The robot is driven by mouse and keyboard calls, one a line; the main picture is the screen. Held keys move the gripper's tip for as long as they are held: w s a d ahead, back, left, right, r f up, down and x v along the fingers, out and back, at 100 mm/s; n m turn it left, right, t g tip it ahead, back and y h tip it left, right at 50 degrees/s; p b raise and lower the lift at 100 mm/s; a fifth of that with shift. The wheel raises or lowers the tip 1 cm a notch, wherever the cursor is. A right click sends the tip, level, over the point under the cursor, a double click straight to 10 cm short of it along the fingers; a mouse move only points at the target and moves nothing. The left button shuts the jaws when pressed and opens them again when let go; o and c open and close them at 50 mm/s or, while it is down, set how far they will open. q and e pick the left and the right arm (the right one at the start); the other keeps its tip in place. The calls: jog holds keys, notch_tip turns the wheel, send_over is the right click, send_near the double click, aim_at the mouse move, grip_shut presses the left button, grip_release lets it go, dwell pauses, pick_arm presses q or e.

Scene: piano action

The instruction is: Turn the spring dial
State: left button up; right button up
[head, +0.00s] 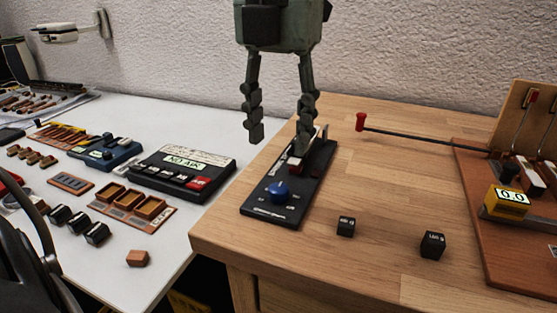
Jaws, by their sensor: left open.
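A blue dial (278,191) sits on the near part of a black plate (259,208) at the left edge of the wooden table. This looks like the spring dial; the plate's lettering is too small to read. A small red and white piece sits on the plate behind the dial. My left gripper (279,146) hangs fingers down above the far part of the plate. It is open and apart from the dial. Its right finger hides part of the plate's far end, and I cannot tell whether it touches there. My right gripper is not in view.
Two small black blocks (346,226) (433,244) stand on the wooden table (385,190). A red-tipped rod (425,137) reaches left from a brown stand with a yellow readout (506,202). A white table (130,112) at left holds a black key box (183,172) and trays.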

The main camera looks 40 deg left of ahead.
pick_arm(q)
notch_tip(320, 180, up, 4)
jog(key=shift+f, duration=0.1)
jog(key=shift+w, duration=0.1)
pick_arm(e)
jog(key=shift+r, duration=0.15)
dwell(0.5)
